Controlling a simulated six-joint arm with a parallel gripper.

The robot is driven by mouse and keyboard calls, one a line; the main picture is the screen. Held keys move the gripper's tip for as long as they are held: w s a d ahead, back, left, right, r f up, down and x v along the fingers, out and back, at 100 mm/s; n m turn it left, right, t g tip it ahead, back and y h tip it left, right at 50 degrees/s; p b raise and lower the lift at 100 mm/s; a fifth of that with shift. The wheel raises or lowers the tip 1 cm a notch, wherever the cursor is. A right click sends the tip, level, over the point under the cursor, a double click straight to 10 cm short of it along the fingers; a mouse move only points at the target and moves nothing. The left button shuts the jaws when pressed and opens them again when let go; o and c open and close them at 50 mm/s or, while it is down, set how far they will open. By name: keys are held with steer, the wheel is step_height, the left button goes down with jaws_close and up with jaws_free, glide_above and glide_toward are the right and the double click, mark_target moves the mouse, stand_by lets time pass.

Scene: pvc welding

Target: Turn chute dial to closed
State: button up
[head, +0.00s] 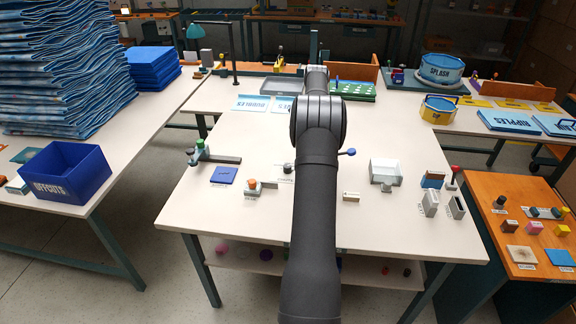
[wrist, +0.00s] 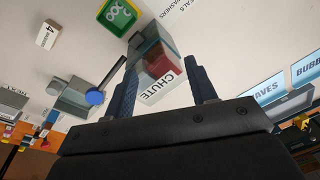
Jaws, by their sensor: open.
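In the wrist view a white label reading CHUTE (wrist: 160,88) lies beside a small grey box with a red part (wrist: 160,65). A dark rod with a blue ball end (wrist: 95,97) reaches out from beside this box, left of my fingers. The blue ball also shows in the head view (head: 350,152), just right of my arm. My gripper (wrist: 162,69) is open, its two dark fingers on either side of the red part in the picture. I cannot tell whether they touch it. In the head view my arm hides the gripper and most of the chute unit. The dial's setting is not readable.
On the white table (head: 380,240) are a blue pad (head: 224,175), an orange-topped knob (head: 253,186), a clear tray (head: 385,171) and small grey boxes (head: 430,203) at right. Bare table lies front right.

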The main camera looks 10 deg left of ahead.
steer(key=s+a+m+g, duration=0.2)
steer(key=a+m, duration=0.1)
steer(key=a, duration=0.5)
step_height(320, 180, down, 17)
steer(key=shift+r, duration=0.15)
steer(key=c, duration=1)
